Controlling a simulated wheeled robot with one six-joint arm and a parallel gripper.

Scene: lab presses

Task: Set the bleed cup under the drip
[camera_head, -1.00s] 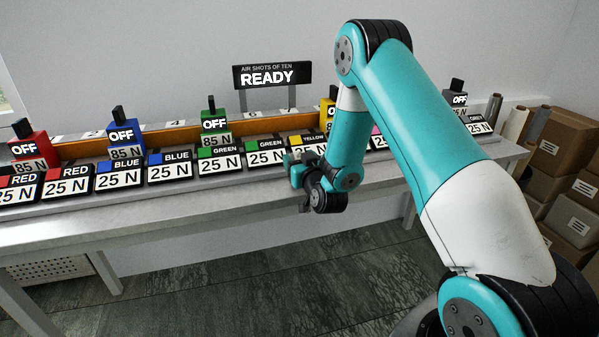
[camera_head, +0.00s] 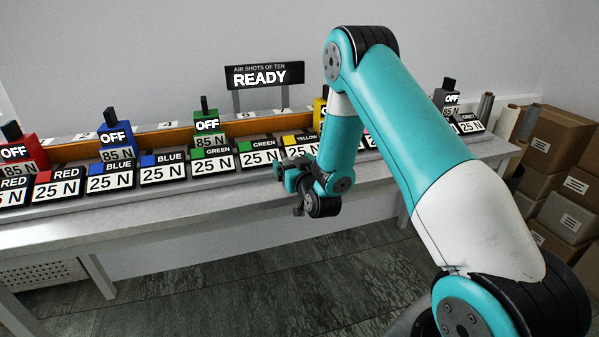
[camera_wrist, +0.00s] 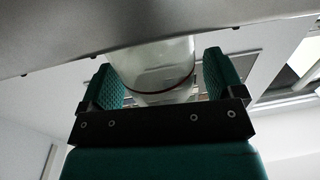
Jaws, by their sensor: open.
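A clear, see-through cup-like vessel (camera_wrist: 155,66) with a thin dark red line around it shows between my fingers in the wrist view. It looks like the bleed cup, but I cannot be sure. My gripper (camera_wrist: 160,72) is open, with a teal ribbed finger on each side of the vessel. I cannot tell whether either finger touches it. In the head view my gripper (camera_head: 288,177) is at the bench's front edge, below the yellow 25 N block. The vessel does not show clearly there, and no drip can be made out.
The long grey bench (camera_head: 180,207) carries a row of colour-labelled 25 N blocks (camera_head: 163,168). Behind them stand taller OFF units (camera_head: 208,128) and a READY sign (camera_head: 264,76). Cardboard boxes (camera_head: 560,140) are stacked at right. The dark floor (camera_head: 240,285) before the bench is clear.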

